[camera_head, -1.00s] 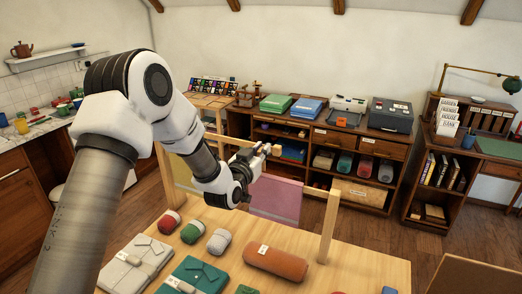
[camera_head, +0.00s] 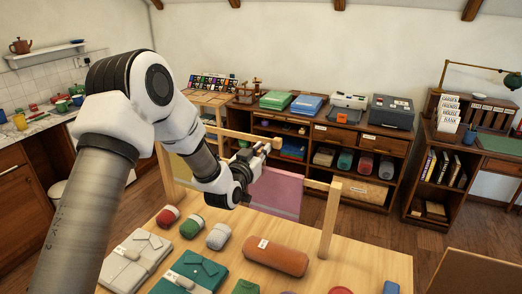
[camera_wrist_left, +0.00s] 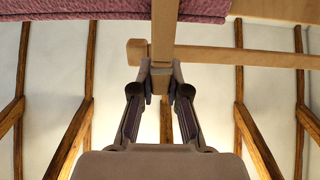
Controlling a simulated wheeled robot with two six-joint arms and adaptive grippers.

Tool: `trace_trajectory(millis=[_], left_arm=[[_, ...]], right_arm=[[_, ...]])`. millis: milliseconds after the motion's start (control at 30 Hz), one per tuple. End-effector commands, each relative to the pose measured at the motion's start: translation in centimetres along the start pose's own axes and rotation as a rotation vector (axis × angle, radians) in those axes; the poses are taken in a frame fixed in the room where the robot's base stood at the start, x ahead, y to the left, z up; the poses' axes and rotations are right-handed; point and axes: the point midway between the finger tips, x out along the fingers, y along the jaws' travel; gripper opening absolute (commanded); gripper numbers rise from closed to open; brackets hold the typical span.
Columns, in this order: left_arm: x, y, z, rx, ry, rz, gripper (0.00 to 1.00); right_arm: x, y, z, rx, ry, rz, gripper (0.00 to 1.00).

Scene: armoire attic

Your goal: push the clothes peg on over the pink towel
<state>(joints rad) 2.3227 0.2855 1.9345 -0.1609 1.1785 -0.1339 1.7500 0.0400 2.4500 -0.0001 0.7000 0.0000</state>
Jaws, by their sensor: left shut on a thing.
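The pink towel (camera_head: 277,193) hangs from a low wooden rail (camera_head: 322,185) of a stand on the table. It also shows at the top of the left wrist view (camera_wrist_left: 90,8). My left gripper (camera_head: 254,158) is at the towel's upper left. In the left wrist view its fingertips (camera_wrist_left: 160,73) are shut on a pale wooden clothes peg (camera_wrist_left: 163,35). The peg points up the picture and overlaps the towel's edge there. I cannot tell whether it straddles the towel or is only in front. My right gripper is not in view.
A higher wooden bar (camera_head: 235,134) runs close to the gripper and crosses behind the peg in the wrist view (camera_wrist_left: 250,56). A post (camera_head: 329,220) stands right of the towel.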

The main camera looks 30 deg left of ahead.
Motion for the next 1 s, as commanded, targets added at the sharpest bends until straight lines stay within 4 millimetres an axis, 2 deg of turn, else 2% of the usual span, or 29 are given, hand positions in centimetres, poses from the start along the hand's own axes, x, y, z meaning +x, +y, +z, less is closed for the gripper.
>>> trace_trajectory(millis=[900, 933, 1000], left_arm=[[0.0, 0.0, 2.4, 0.0, 0.0, 0.0, 0.0], [0.0, 0.0, 2.3, 0.0, 0.0, 0.0, 0.25], [0.0, 0.0, 2.2, 0.0, 0.0, 0.0, 0.43]], right_arm=[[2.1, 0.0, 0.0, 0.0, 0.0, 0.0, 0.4], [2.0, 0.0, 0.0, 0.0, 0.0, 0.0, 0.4], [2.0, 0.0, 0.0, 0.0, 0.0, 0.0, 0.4]])
